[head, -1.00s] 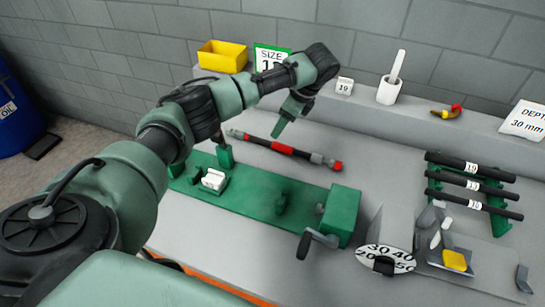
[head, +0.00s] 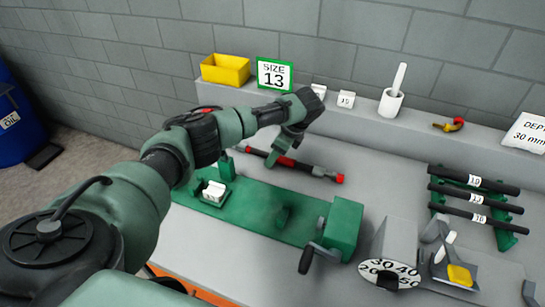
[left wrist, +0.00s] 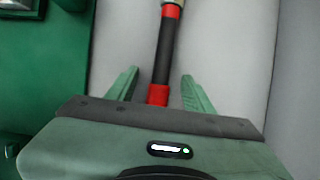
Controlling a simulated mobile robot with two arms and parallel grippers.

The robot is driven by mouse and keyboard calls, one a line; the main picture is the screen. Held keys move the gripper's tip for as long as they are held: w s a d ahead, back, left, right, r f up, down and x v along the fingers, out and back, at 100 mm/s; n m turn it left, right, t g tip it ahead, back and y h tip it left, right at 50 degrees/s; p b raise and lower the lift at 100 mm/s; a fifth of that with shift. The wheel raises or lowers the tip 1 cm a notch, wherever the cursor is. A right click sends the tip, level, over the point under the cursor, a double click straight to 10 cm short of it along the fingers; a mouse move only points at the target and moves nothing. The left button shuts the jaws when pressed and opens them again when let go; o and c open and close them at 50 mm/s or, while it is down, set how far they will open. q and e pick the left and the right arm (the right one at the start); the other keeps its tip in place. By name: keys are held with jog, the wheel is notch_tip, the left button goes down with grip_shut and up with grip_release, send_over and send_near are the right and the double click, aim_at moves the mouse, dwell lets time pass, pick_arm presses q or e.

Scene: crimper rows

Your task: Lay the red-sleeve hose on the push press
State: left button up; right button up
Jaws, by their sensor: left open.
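The red-sleeve hose (head: 303,167), black with red bands and a red end, lies on the grey bench behind the push press. The push press has a long green base (head: 250,207), a green block (head: 342,228) with a dark crank at its right end, and a white piece at its left. My left gripper (head: 276,155) reaches down at the hose. In the left wrist view, the open gripper (left wrist: 160,78) has one finger on each side of the hose (left wrist: 164,55), with gaps on both sides. The hose's near end is hidden by the gripper body. My right gripper is not in view.
A size 13 card (head: 274,75), a yellow bin (head: 225,69) and a white cup (head: 390,103) stand on the back ledge. A green rack (head: 503,240) holds black hoses at right.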

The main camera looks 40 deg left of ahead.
pick_arm(q)
grip_shut()
jog(key=shift+r, duration=0.1)
dwell(1.2)
